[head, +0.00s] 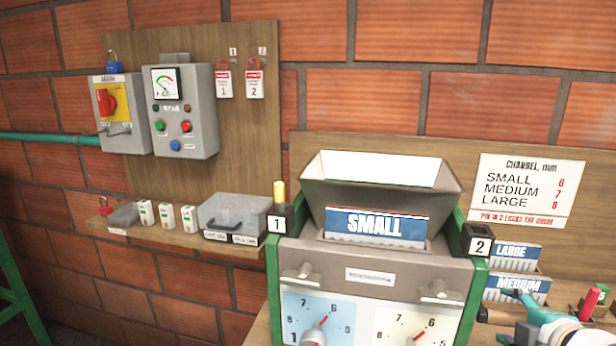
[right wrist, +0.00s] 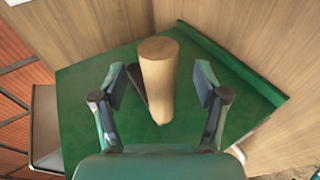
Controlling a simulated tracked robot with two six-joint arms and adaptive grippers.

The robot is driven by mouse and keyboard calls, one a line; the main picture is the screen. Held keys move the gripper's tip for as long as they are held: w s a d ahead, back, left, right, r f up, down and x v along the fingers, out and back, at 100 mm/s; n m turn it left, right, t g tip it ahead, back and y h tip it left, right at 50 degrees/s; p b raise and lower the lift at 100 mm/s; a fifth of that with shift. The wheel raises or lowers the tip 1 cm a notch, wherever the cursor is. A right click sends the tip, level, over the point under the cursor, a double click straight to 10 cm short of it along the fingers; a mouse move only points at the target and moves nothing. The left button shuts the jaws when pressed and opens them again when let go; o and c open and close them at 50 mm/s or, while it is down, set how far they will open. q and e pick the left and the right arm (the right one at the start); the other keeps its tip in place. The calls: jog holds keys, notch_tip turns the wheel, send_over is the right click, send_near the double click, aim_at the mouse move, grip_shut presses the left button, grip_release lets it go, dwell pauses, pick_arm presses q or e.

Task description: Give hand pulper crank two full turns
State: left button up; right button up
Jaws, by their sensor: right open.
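The hand pulper (head: 372,278) has a grey front, green sides and a hopper (head: 440,205) on top. In the right wrist view a round wooden handle (right wrist: 157,85), likely the crank grip, stands out from a green panel (right wrist: 85,100). My right gripper (right wrist: 160,90) is open, one finger on each side of the handle, with a visible gap on both sides. In the head view this gripper (head: 516,294) is at the lower right, in front of the MEDIUM plate. The crank cannot be made out there. My left gripper is out of view.
LARGE (head: 513,252) and MEDIUM (head: 500,287) plates stand at right. A control box (head: 185,110), a red-switch box (head: 121,113) and a shelf (head: 180,236) are at left.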

jog(key=p+v, duration=0.3)
jog(key=v, duration=0.1)
jog(key=shift+s+r, duration=0.1)
jog(key=shift+r, duration=0.15)
jog(key=p+v, duration=0.5)
jog(key=shift+s+p, duration=0.3)
jog(key=shift+s, duration=0.1)
jog(key=shift+a, duration=0.1)
